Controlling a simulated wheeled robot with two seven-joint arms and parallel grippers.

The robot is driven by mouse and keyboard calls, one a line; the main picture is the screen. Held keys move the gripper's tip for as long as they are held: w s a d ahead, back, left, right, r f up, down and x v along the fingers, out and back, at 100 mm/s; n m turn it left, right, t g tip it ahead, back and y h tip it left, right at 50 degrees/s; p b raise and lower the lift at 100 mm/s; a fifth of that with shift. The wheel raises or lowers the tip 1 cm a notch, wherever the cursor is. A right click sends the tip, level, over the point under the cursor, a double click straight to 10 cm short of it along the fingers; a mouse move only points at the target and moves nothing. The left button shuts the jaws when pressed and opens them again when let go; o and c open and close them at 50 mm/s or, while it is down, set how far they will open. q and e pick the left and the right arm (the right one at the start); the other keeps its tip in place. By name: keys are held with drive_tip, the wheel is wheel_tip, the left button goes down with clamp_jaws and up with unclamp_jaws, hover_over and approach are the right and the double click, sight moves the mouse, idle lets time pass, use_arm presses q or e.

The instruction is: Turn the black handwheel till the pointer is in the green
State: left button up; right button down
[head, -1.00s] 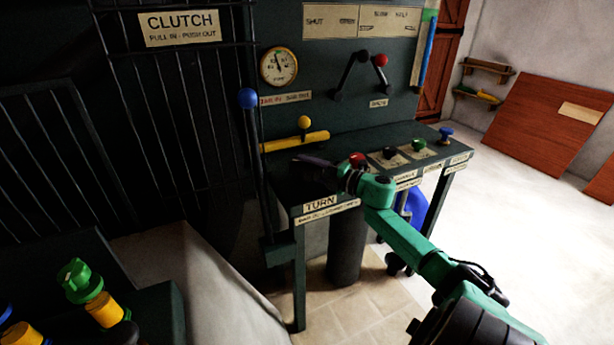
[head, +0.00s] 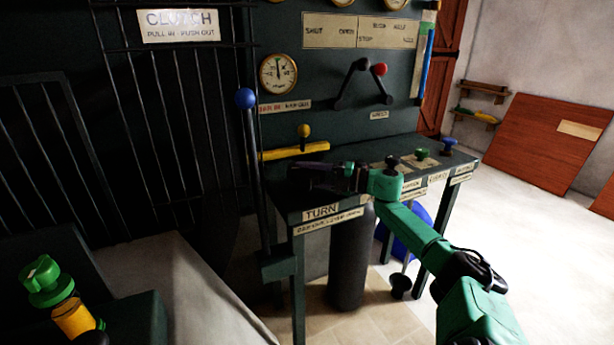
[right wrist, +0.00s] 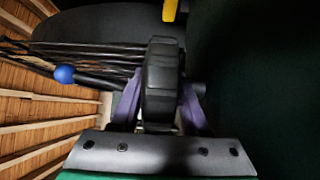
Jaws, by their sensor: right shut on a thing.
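The black handwheel (right wrist: 162,80) fills the middle of the right wrist view, with its thick rim between the two purple fingers. My right gripper (head: 316,170) reaches over the left end of the bench, above the TURN label (head: 321,211), and is shut on the rim. In the head view the wheel is dark against dark and mostly lost behind the gripper. The round gauge (head: 278,74) with a brass rim is on the panel above; its pointer stands about upright. My left gripper is not in view.
A blue-knobbed lever (head: 246,99) stands just left of the bench. A yellow bar (head: 294,152) lies behind the gripper. Green (head: 421,153) and blue (head: 449,143) knobs are on the bench's right side. Barred guards close off the left. The floor at right is clear.

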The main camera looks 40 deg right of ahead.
drive_tip(key=shift+c, duration=2)
unclamp_jaws()
drive_tip(key=shift+s, duration=0.1)
drive_tip(key=shift+s+d+f, duration=0.1)
drive_tip(key=shift+s+d, duration=0.05)
drive_tip(key=shift+s, duration=0.05)
drive_tip(key=v, duration=0.7)
drive_tip(key=shift+s+d, duration=0.15)
drive_tip(key=shift+s, duration=0.1)
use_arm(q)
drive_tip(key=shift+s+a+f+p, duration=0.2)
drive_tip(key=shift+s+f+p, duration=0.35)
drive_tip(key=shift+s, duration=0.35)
use_arm(e)
drive_tip(key=v, duration=0.6)
drive_tip(key=shift+s, duration=0.15)
